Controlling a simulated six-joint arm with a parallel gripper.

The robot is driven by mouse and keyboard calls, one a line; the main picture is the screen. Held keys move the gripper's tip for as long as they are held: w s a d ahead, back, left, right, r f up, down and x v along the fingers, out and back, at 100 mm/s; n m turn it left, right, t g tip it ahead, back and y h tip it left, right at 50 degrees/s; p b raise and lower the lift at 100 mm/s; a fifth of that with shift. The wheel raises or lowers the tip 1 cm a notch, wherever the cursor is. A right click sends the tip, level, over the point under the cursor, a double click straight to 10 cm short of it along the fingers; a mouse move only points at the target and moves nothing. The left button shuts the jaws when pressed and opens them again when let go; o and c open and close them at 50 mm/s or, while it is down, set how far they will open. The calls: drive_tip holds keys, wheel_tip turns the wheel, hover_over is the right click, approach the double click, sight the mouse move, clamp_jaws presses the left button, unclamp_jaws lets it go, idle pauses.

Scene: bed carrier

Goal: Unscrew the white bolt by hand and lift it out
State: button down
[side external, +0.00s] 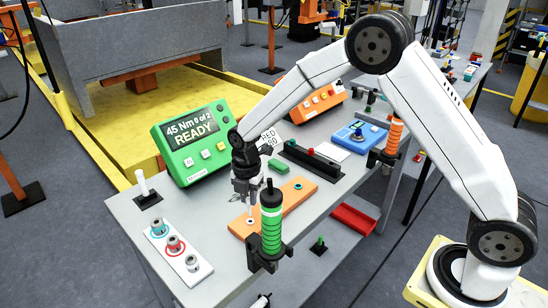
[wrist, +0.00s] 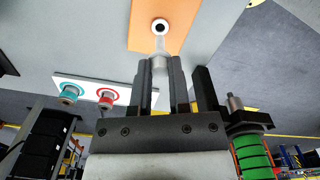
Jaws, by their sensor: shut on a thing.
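My gripper (side external: 247,194) points down over the near left end of an orange plate (side external: 293,197) on the grey table. It is shut on a pale bolt, whose head (wrist: 160,66) shows between the fingertips in the wrist view. The bolt's thin shank points at a white-ringed dark hole (wrist: 160,26) in the plate. In the side view the ringed hole (side external: 250,222) shows below the fingers, and the bolt tip appears just above it. The exact gap is hard to tell. A second blue-ringed hole (side external: 298,186) is at the plate's far end.
A green-handled tool (side external: 271,230) stands in a black holder close right of my gripper. A white strip (side external: 178,250) with several sockets lies left. A green controller (side external: 195,145) reads "45 Nm 0 of 2 READY". A white post (side external: 142,184) stands on a black base.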

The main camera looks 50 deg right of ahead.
drive_tip(key=shift+r, duration=2.3)
